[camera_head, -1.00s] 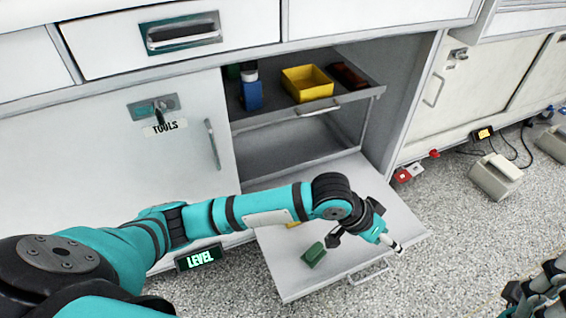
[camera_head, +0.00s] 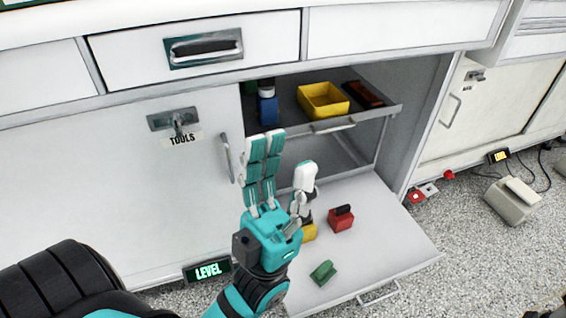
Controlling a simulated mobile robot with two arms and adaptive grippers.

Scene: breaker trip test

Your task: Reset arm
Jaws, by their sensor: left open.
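My left gripper (camera_head: 282,180) is open, with its pale-tipped fingers pointing up, in front of the open cabinet. No object shows between its fingers. My left arm comes in from the bottom left. Below and right of the gripper, a pulled-out lower shelf (camera_head: 395,235) carries a green block (camera_head: 323,272), a red block with a dark top (camera_head: 341,218) and a yellow block (camera_head: 309,233). The yellow block is partly hidden behind my gripper.
An upper shelf (camera_head: 332,125) holds a yellow bin (camera_head: 322,100), a blue item (camera_head: 267,107) and a dark red item (camera_head: 362,94). A closed TOOLS door (camera_head: 90,200) is on the left, above a LEVEL display (camera_head: 207,270). Grey boxes and cables lie on the right floor.

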